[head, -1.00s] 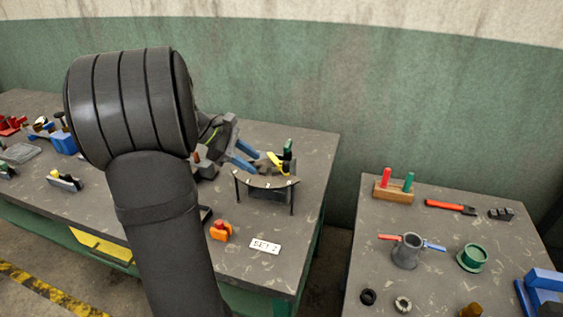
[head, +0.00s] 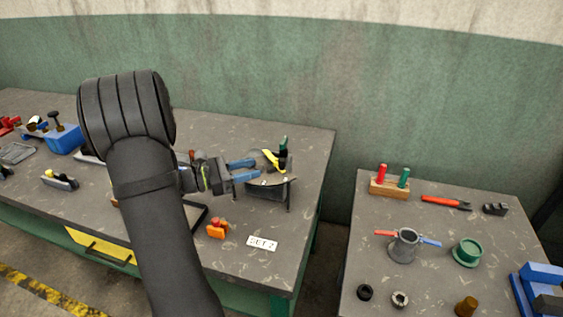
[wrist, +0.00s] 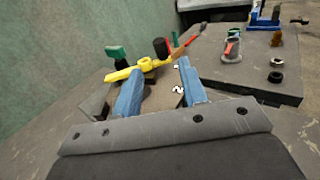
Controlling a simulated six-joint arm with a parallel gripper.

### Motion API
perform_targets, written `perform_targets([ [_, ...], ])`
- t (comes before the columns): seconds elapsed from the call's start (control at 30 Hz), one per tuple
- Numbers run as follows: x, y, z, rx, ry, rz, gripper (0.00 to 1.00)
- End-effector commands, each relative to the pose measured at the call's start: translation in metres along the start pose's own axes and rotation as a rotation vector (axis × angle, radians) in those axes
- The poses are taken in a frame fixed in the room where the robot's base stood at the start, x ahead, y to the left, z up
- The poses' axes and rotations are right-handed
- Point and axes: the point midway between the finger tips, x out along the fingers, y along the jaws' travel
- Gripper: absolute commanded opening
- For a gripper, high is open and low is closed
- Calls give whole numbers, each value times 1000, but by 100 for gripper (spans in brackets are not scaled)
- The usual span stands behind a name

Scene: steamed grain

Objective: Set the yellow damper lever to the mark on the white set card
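The yellow damper lever (head: 272,161) stands on a dark stand with a curved pale-edged plate (head: 271,183) near the bench's right end. In the wrist view the lever (wrist: 141,68) crosses just beyond the fingertips; contact is not clear. My gripper (head: 257,170) points right at the stand, its two blue fingers apart with nothing seen held between them. They also show apart in the wrist view (wrist: 159,68). The white set card (head: 262,243) lies flat on the bench in front of the stand and reads "SET 2". The plate's marks are too small to read in the head view.
An orange object (head: 217,229) sits left of the card. A green-topped post (head: 283,143) rises behind the lever. Other tools lie on the bench's left. A second table (head: 440,215) at right holds a grey pot (head: 404,246) and other items. A gap separates the tables.

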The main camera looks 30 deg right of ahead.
Motion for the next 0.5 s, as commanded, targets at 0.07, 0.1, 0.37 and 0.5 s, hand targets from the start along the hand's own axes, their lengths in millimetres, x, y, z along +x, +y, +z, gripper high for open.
perform_targets([
  [0.07,18,-1,0,0,0,-6,39],
  [0.1,27,-1,0,0,1,-5,39],
  [0.37,75,-1,0,0,1,-5,39],
  [0.5,90,-1,0,1,2,-3,39],
])
